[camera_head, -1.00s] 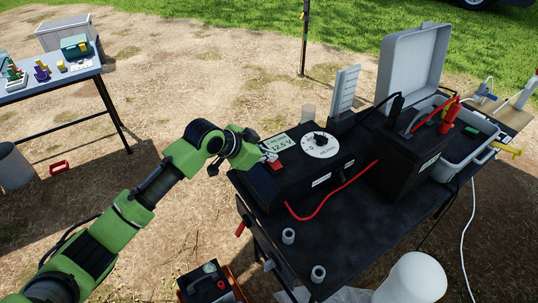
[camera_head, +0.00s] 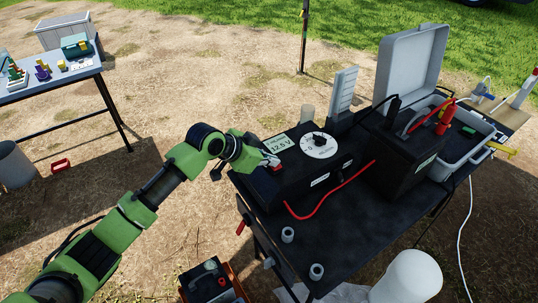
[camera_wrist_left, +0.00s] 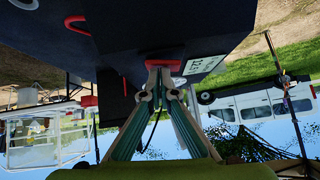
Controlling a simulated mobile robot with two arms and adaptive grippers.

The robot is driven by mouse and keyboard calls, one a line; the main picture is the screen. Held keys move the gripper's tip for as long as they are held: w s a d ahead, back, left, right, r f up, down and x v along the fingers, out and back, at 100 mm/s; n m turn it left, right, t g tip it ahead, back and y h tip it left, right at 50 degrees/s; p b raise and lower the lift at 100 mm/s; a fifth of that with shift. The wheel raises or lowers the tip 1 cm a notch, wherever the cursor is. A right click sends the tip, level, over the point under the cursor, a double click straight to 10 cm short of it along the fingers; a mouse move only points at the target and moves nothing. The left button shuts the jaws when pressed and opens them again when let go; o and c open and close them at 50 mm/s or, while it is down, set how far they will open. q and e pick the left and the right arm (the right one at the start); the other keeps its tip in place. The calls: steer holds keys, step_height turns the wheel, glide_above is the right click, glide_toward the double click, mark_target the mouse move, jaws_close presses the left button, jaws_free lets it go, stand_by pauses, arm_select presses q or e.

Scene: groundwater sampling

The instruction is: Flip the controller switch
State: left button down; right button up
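The controller is a black box (camera_head: 308,168) on the dark table. It has a pale display reading 12.5 V (camera_head: 279,145) and a white dial with a black knob (camera_head: 320,145). The red switch (camera_head: 276,168) is at the box's near left end, beside the display. My left gripper (camera_head: 270,159) is right at the switch, its fingertips close together. In the left wrist view, the fingertips (camera_wrist_left: 160,78) are nearly together just in front of a red part (camera_wrist_left: 158,63), apparently the switch. I cannot tell whether they touch it. My right gripper is not in view.
A black battery (camera_head: 408,155) with a red cable stands to the right, beside a grey open case (camera_head: 412,62). Two small grey cylinders (camera_head: 288,235) stand near the front edge. A white rounded object (camera_head: 412,278) is in front. A second table (camera_head: 60,88) is far left.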

mark_target(273, 168)
arm_select(q)
steer(key=shift+f, duration=0.15)
steer(key=shift+r+p, duration=0.45)
steer(key=shift+p, duration=0.05)
steer(key=r+p, duration=0.3)
steer(key=shift+s+d+r, duration=0.15)
steer(key=shift+s+d, duration=0.05)
steer(key=b+v, duration=0.1)
steer(key=v, duration=0.9)
steer(key=shift+s, duration=0.3)
steer(key=shift+d, duration=0.1)
